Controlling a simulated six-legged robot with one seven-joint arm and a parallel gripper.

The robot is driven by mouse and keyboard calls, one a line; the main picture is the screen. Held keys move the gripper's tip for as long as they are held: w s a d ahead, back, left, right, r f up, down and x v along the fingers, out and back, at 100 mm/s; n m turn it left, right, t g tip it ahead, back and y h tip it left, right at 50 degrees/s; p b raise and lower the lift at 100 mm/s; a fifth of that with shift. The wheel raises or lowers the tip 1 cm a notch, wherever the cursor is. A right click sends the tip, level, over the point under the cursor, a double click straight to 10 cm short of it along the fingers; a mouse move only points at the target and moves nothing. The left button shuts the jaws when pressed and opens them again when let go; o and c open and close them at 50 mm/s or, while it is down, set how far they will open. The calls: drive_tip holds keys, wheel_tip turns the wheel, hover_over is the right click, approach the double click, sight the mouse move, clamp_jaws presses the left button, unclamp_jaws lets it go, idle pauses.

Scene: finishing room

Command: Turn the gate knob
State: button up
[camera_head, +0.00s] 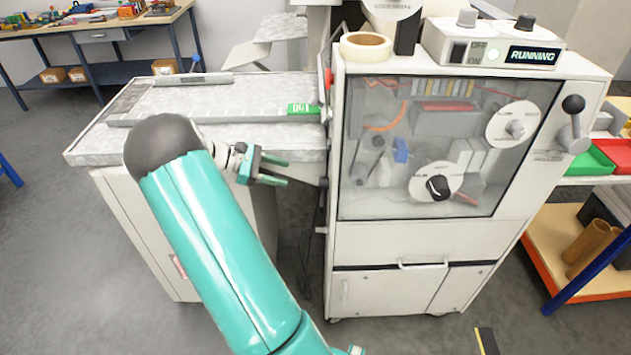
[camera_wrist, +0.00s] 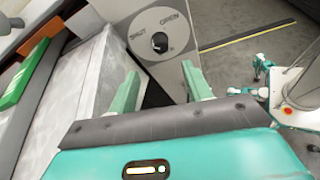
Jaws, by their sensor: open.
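The gate knob (camera_wrist: 160,42) is a small black knob on a round grey dial plate, marked with what looks like SHUT on the left and OPEN on the right. It shows near the top of the wrist view on a light panel. In the head view I cannot pick it out surely; the machine's left side is seen nearly edge-on. My gripper (camera_wrist: 162,74) is open and empty in the wrist view, with the knob beyond and between its two teal fingertips, apart from them. In the head view my gripper (camera_head: 276,171) is beside the table end, pointing right toward the machine.
The white machine (camera_head: 400,243) stands right, its display reading RUNNING. The feed table (camera_head: 100,138) with a green label (camera_head: 303,109) lies close to my gripper. A narrow gap separates table and machine. Other dials sit behind the machine's clear front window (camera_head: 400,205).

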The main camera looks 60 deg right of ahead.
sight(324, 183)
drive_tip(key=x, duration=1.1)
drive_tip(key=c, duration=1)
